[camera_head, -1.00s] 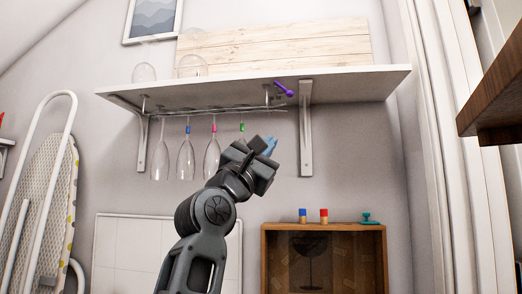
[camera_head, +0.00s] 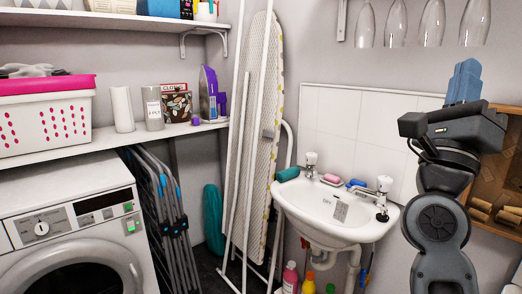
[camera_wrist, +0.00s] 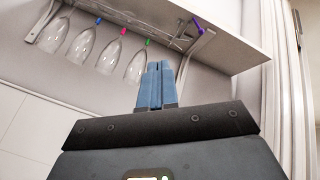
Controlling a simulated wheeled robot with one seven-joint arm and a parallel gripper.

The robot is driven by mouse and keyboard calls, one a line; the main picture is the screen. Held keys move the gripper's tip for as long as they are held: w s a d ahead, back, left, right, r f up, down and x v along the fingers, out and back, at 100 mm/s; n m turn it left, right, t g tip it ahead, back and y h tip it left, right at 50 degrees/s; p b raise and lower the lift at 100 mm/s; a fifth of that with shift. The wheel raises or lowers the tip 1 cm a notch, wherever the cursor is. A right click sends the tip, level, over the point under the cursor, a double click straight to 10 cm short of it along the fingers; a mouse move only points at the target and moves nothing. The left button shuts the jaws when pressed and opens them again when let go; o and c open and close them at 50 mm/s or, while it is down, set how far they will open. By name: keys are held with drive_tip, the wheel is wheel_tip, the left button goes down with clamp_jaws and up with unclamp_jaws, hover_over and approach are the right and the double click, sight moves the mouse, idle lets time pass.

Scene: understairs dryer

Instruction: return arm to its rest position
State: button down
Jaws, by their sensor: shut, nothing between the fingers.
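My gripper (camera_head: 463,82) has blue fingers pressed together, pointing up, with nothing between them. In the head view my arm stands at the right, to the right of the sink and in front of the wooden cabinet. In the wrist view my gripper (camera_wrist: 156,86) points up towards the underside of the shelf, apart from it. Hanging wine glasses (camera_wrist: 108,56) show beyond and to the left of the fingers in that view.
A white sink (camera_head: 335,212) stands left of my arm. A wooden cabinet (camera_head: 508,160) is partly hidden behind my arm. The shelf (camera_wrist: 235,38) with a purple item (camera_wrist: 197,26) is overhead. An ironing board (camera_head: 262,130) and a washing machine (camera_head: 75,235) stand further left.

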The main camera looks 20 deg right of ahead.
drive_tip(key=s+a+f+n+t+y+p, duration=0.1)
drive_tip(key=s+a+f+n+t+y, duration=0.25)
drive_tip(key=f+n+y, duration=0.5)
drive_tip(key=s+a+f+n+t+y+p, duration=0.15)
drive_tip(key=s+a+f+n+y, duration=0.35)
drive_tip(key=n, duration=0.6)
drive_tip(key=s+a+f+n+t+y+p, duration=0.1)
drive_tip(key=a+f+n+t+y, duration=0.15)
drive_tip(key=f+n+y, duration=0.65)
drive_tip(key=s+a+f+n+g, duration=0.2)
drive_tip(key=s+f+n, duration=0.1)
drive_tip(key=s, duration=0.4)
drive_tip(key=s+a+f+n+g+y+p, duration=0.1)
drive_tip(key=s+a+f+n+g, duration=0.2)
drive_tip(key=s, duration=0.4)
drive_tip(key=s+a+f+n+g+y+p, duration=0.1)
drive_tip(key=s+a+f+n+g, duration=0.1)
drive_tip(key=s+n, duration=0.3)
drive_tip(key=shift+s+a+f+g, duration=0.2)
drive_tip(key=shift+s+f+g, duration=0.15)
drive_tip(key=shift+s+f, duration=0.55)
